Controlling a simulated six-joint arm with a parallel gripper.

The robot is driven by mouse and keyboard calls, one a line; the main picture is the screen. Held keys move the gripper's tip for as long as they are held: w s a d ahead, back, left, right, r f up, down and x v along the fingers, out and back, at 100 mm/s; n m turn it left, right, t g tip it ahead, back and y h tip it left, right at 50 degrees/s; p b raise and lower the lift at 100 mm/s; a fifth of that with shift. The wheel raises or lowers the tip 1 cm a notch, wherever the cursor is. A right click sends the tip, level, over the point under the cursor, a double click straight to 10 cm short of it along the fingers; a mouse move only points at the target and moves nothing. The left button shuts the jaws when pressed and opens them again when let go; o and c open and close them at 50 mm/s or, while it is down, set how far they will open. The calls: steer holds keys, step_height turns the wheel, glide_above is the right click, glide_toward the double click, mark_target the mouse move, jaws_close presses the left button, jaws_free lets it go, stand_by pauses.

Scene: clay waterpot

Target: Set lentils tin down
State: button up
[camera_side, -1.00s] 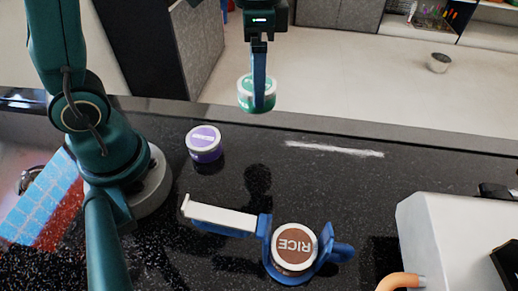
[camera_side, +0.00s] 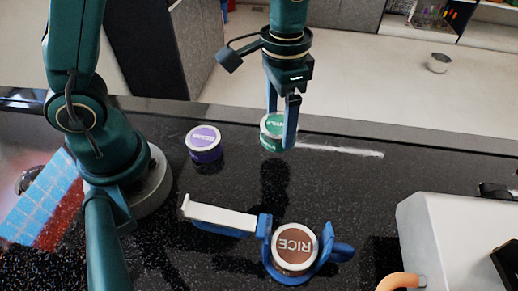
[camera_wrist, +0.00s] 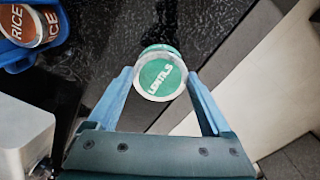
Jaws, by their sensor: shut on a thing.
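In the side view the tin is near the counter's far edge, to the right of a purple-lidded tin. A dark reflection shows on the counter below it. I cannot tell whether its base touches the counter. The near finger hides part of the tin.
The purple-lidded tin (camera_side: 204,144) stands left on the black counter (camera_side: 340,190). The RICE tin (camera_side: 295,247) sits in a blue holder (camera_side: 340,252) with a white-topped arm (camera_side: 220,215). A white appliance (camera_side: 450,235) is at right. Counter right of the lentils tin is clear.

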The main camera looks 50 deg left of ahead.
steer(key=shift+d+f, duration=0.15)
steer(key=shift+d, duration=0.15)
steer(key=shift+f, duration=2.05)
steer(key=shift+f, duration=0.15)
steer(key=o, duration=1.5)
